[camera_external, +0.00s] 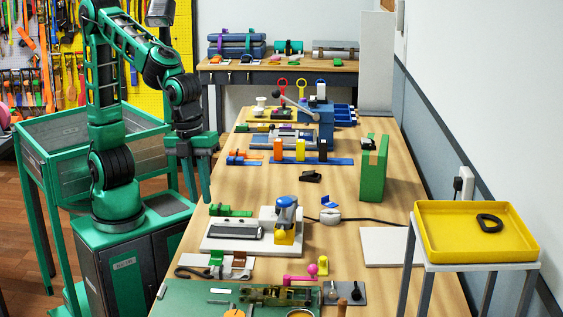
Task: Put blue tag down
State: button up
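My gripper (197,190) hangs with its green fingers pointing down, at the left edge of the long wooden table (345,190). The view is too small to tell how far apart the fingers are or whether something is between them. I cannot make out a blue tag for certain. Blue items on the table include a flat blue strip (335,161) under upright coloured blocks and a small blue-and-white piece (330,205) near the middle. My gripper is to the left of both and apart from them.
A white plate with a blue-topped press (287,207) stands in front of my gripper's side. A green upright block (372,172) stands at the right. A yellow tray (440,235) holds a black ring (489,222). The table's middle has bare patches.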

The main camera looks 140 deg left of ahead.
jog(key=s+d+f+n, duration=0.1)
jog(key=s+d+n, duration=0.2)
jog(key=s+d, duration=0.6)
jog(key=s+d+f+n+g, duration=0.1)
jog(key=s+d+f+n, duration=0.1)
jog(key=s+d, duration=0.7)
jog(key=s+n, duration=0.1)
jog(key=s, duration=0.4)
jog(key=shift+f, duration=0.1)
